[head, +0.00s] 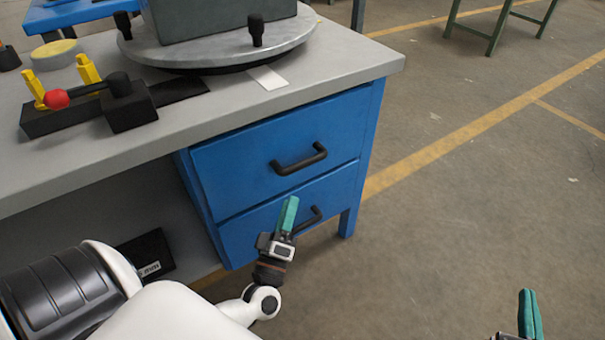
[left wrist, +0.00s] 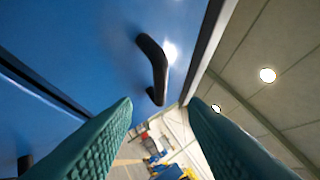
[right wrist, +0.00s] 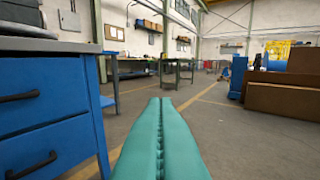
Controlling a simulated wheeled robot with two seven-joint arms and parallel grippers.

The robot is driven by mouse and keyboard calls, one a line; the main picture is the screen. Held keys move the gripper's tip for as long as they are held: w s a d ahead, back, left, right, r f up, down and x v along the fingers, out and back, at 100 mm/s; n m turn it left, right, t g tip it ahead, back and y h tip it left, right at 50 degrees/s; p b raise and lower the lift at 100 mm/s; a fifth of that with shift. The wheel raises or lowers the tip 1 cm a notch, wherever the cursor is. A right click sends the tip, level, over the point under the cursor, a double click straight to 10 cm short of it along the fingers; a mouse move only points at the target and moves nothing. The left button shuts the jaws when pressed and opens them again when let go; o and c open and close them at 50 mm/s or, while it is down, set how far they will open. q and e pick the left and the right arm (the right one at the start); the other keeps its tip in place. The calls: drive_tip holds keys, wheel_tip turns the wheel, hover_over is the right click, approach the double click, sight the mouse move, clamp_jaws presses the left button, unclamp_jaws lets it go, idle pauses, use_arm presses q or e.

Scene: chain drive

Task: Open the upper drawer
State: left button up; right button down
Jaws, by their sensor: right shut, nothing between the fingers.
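The upper drawer (head: 235,155) is blue and looks flush with the cabinet under the grey bench top. Its black bar handle (head: 300,160) is bare in the head view. My left gripper (head: 289,212) is below that handle, in front of the lower drawer in the picture. In the left wrist view its teal fingers (left wrist: 160,125) are spread and empty; the upper handle (left wrist: 155,68) lies ahead, beyond the fingertips and apart from them. My right gripper (head: 530,312) is off to the right of the cabinet, shut and empty, also seen in the right wrist view (right wrist: 160,105).
The lower drawer (head: 255,228) has a similar handle, partly hidden by my left gripper. On the bench top (head: 345,75) stand a round turntable (head: 215,55) and a black fixture with a red knob (head: 56,98).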

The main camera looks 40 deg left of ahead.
sight(303, 168)
use_arm(q)
drive_tip(key=x, duration=1.1)
drive_tip(key=shift+w+r+b, duration=0.1)
drive_tip(key=shift+w+b, duration=0.05)
drive_tip(key=shift+b, duration=0.15)
use_arm(e)
drive_tip(key=r+t, duration=0.1)
drive_tip(key=r, duration=0.1)
drive_tip(key=shift+a+r+t+y, duration=0.2)
drive_tip(key=shift+r+t+y, duration=0.15)
drive_tip(key=shift+t+y, duration=0.05)
use_arm(q)
clamp_jaws()
